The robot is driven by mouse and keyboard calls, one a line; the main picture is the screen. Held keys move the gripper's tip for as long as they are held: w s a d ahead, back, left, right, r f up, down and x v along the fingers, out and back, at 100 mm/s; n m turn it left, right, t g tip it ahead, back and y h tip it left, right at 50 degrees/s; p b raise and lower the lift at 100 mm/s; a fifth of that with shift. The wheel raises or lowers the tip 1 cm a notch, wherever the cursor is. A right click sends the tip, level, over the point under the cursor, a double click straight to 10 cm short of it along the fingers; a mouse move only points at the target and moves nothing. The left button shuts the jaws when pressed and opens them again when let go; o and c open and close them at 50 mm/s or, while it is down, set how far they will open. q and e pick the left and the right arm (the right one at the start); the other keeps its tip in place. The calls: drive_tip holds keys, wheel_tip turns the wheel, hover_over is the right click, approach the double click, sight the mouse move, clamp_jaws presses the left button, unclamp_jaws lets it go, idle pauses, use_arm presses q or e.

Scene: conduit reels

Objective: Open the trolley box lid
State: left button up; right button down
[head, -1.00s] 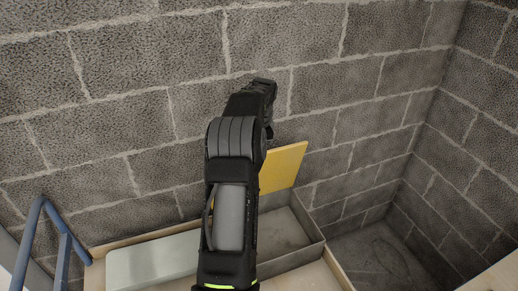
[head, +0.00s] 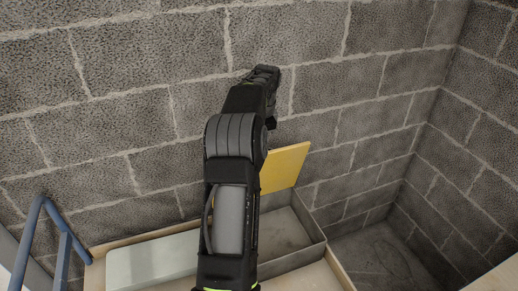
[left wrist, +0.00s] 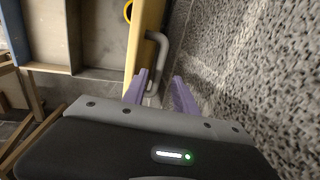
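The yellow lid (head: 284,168) stands steeply raised at the back of the trolley box (head: 297,259), near the block wall. In the left wrist view the lid (left wrist: 149,28) shows nearly edge-on, with a bent grey handle (left wrist: 162,50) on its wall side. My left gripper (left wrist: 162,82) is open, its two purple fingers apart, with the handle's lower end between or just beyond them; contact cannot be told. In the head view a black arm of mine crosses the middle and hides part of the lid and box; no fingers can be made out. My right gripper is not in view.
A pale flat panel (head: 153,262) lies at the box's left part. A blue tubular frame (head: 63,250) stands at the far left. The block wall (head: 330,90) is close behind the lid. Bare floor (head: 378,262) shows right of the box.

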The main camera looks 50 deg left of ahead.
use_arm(q)
drive_tip(key=r, duration=0.3)
drive_tip(key=shift+s+d+r, duration=0.15)
drive_tip(key=shift+d+r, duration=0.25)
